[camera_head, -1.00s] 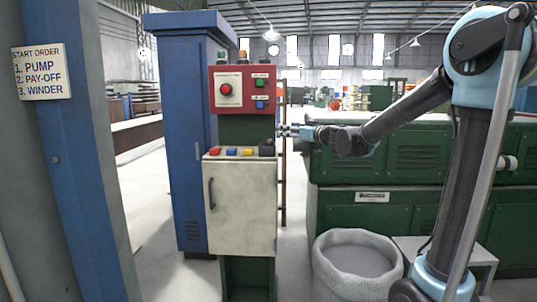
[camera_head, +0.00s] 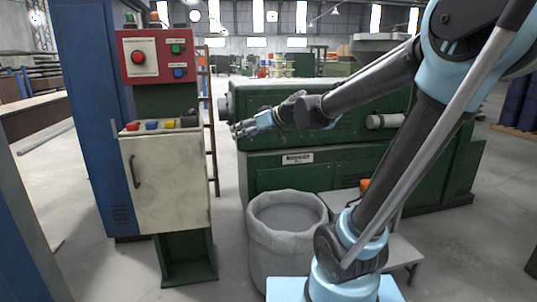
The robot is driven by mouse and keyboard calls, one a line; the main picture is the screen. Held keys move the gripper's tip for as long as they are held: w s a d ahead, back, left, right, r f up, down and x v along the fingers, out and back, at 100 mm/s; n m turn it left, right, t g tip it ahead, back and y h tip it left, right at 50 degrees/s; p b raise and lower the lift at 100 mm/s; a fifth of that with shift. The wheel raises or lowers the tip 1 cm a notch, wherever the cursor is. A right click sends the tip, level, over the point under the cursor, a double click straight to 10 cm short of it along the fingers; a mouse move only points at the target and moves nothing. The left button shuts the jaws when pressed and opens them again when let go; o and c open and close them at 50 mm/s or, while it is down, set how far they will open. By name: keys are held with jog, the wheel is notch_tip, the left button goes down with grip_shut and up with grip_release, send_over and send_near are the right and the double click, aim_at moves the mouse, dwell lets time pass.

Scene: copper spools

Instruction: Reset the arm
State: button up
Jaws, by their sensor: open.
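My gripper (camera_head: 240,128) is at the middle of the head view, at the end of my arm, which reaches left from the right side. It is open and nothing shows between its fingers. It is in front of the green machine (camera_head: 310,174) and to the right of the control cabinet, apart from the cabinet's buttons. The fingers are small in this view.
The control cabinet (camera_head: 168,190) stands left, with a red button panel (camera_head: 156,70) above it. A large grey sack (camera_head: 287,225) stands on the floor below my gripper. A low grey table (camera_head: 400,250) is at right. Open floor lies at left.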

jog(key=s+d+f+m+g+h, duration=0.2)
jog(key=s+d+f+m+h, duration=0.3)
jog(key=s+d+f, duration=0.6)
jog(key=s+d+f+m+g+h, duration=0.2)
jog(key=s+d+f+m+h, duration=0.3)
jog(key=s+d+f, duration=0.6)
jog(key=s+d+h, duration=0.1)
jog(key=d, duration=0.5)
jog(key=shift+s+d+f, duration=0.25)
jog(key=shift+d+f, duration=0.05)
jog(key=shift+w+f, duration=0.2)
jog(key=shift+w, duration=0.3)
jog(key=shift+a, duration=0.1)
